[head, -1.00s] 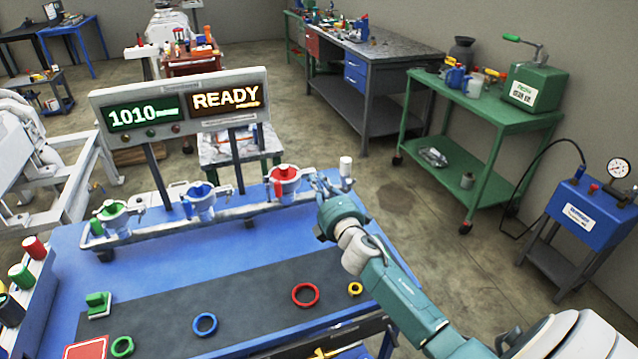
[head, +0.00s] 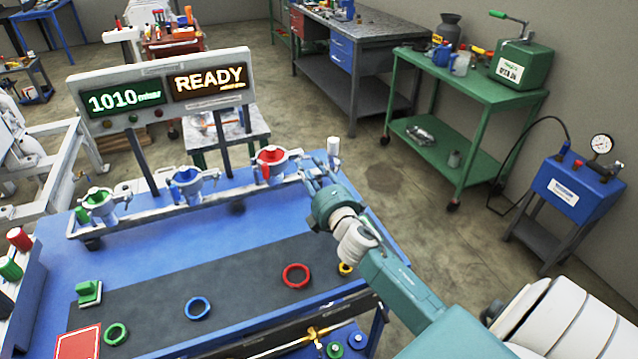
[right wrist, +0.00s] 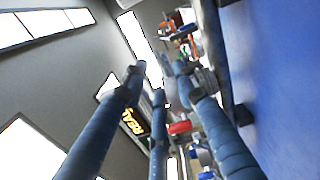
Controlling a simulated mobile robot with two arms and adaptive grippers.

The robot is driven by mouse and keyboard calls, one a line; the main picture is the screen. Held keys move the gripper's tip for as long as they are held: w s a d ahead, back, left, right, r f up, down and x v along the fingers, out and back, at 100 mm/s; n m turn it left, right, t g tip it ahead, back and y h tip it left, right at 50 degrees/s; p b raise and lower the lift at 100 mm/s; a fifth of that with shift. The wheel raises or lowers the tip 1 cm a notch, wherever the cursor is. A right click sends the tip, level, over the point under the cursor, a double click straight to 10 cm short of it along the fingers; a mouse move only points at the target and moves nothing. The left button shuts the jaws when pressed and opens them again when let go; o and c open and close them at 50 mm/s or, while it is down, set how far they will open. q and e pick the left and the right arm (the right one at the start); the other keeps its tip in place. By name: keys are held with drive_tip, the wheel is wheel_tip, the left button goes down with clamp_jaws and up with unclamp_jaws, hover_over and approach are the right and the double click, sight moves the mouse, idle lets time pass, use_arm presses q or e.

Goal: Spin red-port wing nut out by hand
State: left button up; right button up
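The red port (head: 272,163), a red-centred fitting in a pale metal clamp, is at the right part of the rail on the blue table. Its wing nut is too small to make out clearly; the clamp's right side lies close to my fingers. My right gripper (head: 312,170) is just right of the red port, its fingers pointing toward the clamp. In the right wrist view its blue fingers (right wrist: 158,85) are spread, with nothing clearly held between them. Red (right wrist: 180,127) shows beyond the fingers. Contact with the wing nut cannot be told. My left gripper is not in view.
Blue (head: 188,180) and green (head: 98,201) ports stand farther left on the rail (head: 235,199). A white post (head: 333,148) rises behind my right gripper. The display (head: 165,95) reads 1010 and READY. Coloured rings, including a red ring (head: 296,275), lie on the dark mat (head: 240,285).

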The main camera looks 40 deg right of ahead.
drive_tip(key=v, duration=0.8)
drive_tip(key=shift+s+a, duration=0.15)
drive_tip(key=shift+s, duration=0.1)
